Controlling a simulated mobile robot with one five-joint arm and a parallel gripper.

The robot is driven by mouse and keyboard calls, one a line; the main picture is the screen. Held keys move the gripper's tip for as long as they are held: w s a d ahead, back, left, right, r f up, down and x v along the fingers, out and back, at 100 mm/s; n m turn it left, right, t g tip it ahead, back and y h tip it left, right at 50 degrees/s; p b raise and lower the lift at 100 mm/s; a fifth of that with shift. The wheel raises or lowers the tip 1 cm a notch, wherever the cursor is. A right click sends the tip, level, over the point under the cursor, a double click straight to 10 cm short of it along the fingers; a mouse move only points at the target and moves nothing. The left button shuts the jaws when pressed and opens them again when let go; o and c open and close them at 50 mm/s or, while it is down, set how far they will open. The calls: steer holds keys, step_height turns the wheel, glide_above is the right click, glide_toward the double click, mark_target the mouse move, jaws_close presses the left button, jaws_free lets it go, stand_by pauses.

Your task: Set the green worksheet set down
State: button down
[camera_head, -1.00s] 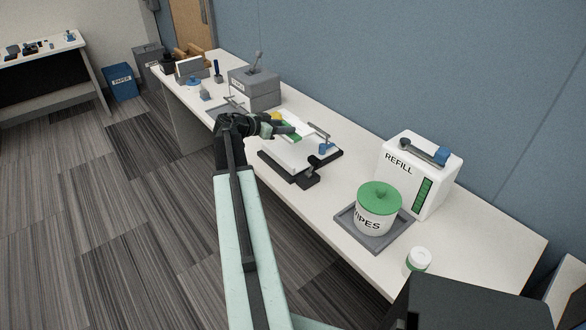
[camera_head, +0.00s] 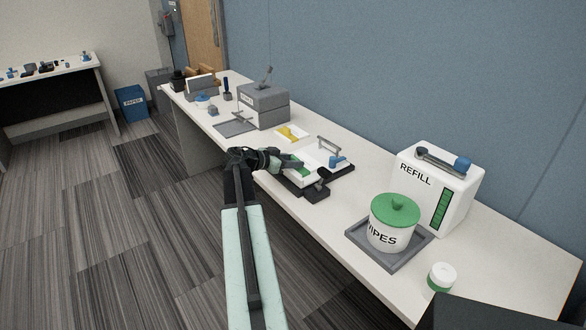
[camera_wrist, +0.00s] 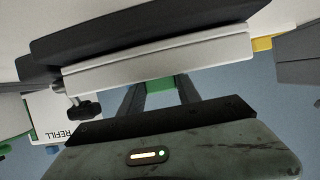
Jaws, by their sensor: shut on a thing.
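My gripper (camera_head: 277,160) reaches over the bench and is shut on the green worksheet set (camera_head: 306,172), which looks like white sheets with a green part. In the wrist view green shows between the two fingers (camera_wrist: 160,88), and most of the set is hidden. The set is at the near left part of a black-based device (camera_head: 345,168) with a white top and a grey bar handle. Whether the set touches the device or hangs just above it, I cannot tell.
A yellow-marked white set (camera_head: 291,133) lies on the bench behind the device. A grey box (camera_head: 263,105) and grey mat (camera_head: 236,127) are farther left. To the right stand a wipes tub (camera_head: 393,222) on a grey tray, a REFILL container (camera_head: 436,190) and a small green-white jar (camera_head: 441,277).

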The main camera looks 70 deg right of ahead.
steer(key=shift+f, duration=0.1)
steer(key=c, duration=0.9)
jaws_free()
steer(key=shift+o, duration=0.2)
steer(key=shift+a+r+p, duration=0.15)
steer(key=shift+r+p, duration=0.15)
steer(key=shift+r, duration=0.1)
steer(key=p+v, duration=0.4)
steer(key=v, duration=0.7)
steer(key=shift+w+a, duration=0.2)
steer(key=shift+a, duration=0.1)
steer(key=shift+f, duration=0.1)
